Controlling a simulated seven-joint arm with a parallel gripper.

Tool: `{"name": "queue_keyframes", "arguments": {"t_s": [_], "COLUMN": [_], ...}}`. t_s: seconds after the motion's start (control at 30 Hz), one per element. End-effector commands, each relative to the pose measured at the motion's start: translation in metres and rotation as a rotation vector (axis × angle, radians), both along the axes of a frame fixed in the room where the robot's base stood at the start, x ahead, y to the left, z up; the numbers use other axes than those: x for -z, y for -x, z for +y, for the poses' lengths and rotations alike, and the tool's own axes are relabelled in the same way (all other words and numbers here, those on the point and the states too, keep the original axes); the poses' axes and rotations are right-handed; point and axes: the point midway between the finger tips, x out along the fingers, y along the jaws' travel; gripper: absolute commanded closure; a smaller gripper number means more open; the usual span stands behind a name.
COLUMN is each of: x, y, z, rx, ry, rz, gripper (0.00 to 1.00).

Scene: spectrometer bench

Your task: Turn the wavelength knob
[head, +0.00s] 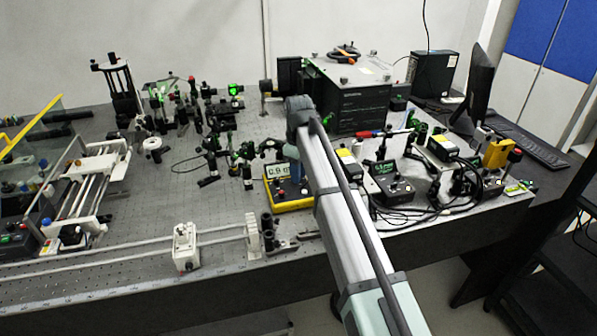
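A yellow-based instrument box (291,205) stands near the front middle of the bench. Its lit display (279,170) shows digits that look like 0.9, with the right part hidden by my arm. Small control details show on its top face, too small to tell apart. I cannot make out for certain which part is the wavelength knob. My arm reaches in from the lower right, and its far end is a grey joint just above and behind this box. My gripper does not show; it may be hidden behind the arm.
A large black instrument (352,108) stands behind my arm. Optics mounts crowd the bench to the left, and a control box (392,190) with cables lies to the right. A white carriage (185,246) sits on the front rail. Bare breadboard (205,222) shows left of the yellow-based box.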

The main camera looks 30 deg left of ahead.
Motion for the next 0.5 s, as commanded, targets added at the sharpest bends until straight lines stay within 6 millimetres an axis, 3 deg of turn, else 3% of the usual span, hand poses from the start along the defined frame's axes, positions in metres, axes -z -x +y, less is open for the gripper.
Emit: {"name": "queue_keyframes", "arguments": {"t_s": [0.17,0.5], "x": [0.0001,-0.0047], "y": [0.0001,-0.0002], "z": [0.0000,0.0003], "rx": [0.000,0.000], "ry": [0.000,0.000], "rz": [0.000,0.000], "gripper": [0.55,0.55]}}
